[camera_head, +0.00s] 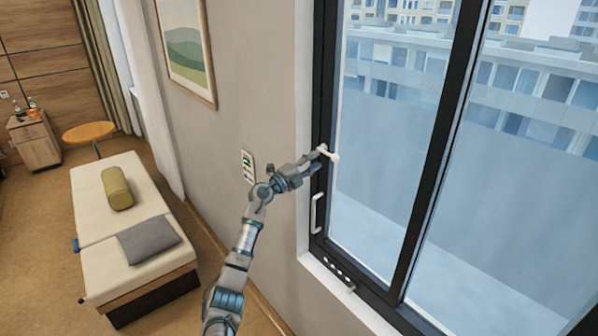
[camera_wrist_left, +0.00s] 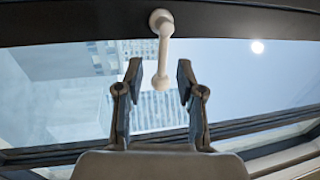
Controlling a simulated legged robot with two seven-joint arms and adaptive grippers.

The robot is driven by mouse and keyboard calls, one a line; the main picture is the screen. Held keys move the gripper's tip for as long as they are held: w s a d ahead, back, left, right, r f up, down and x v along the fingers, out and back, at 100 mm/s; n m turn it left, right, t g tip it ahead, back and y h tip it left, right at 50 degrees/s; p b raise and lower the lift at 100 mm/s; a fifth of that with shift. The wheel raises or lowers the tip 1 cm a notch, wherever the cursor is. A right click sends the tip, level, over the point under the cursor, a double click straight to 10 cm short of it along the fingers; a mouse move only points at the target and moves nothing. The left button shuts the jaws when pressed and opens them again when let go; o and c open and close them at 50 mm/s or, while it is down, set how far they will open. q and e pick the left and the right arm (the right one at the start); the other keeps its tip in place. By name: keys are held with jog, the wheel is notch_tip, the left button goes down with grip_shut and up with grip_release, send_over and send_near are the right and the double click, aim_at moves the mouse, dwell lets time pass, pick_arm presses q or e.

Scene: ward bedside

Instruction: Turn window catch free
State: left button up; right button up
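The window catch (camera_head: 331,155) is a small white lever on the dark left frame of the window (camera_head: 324,80). In the left wrist view the catch (camera_wrist_left: 162,50) has a round base on the dark frame, and its arm reaches down toward the gripper. My left gripper (camera_head: 318,156) is at the catch in the head view. In the left wrist view my left gripper (camera_wrist_left: 160,80) is open, with the end of the catch lever between its two fingertips and a visible gap on either side. My right gripper is not in view.
A white handle (camera_head: 317,212) sits lower on the window frame. A wall panel (camera_head: 248,166) is left of the window. A bed (camera_head: 95,215) with a green bolster and grey pillow stands at left. The brown floor between bed and wall is clear.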

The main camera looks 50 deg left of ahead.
pick_arm(q)
jog(key=v, duration=0.7)
jog(key=shift+a+f, duration=0.15)
jog(key=shift+a, duration=0.1)
jog(key=shift+s+d, duration=0.1)
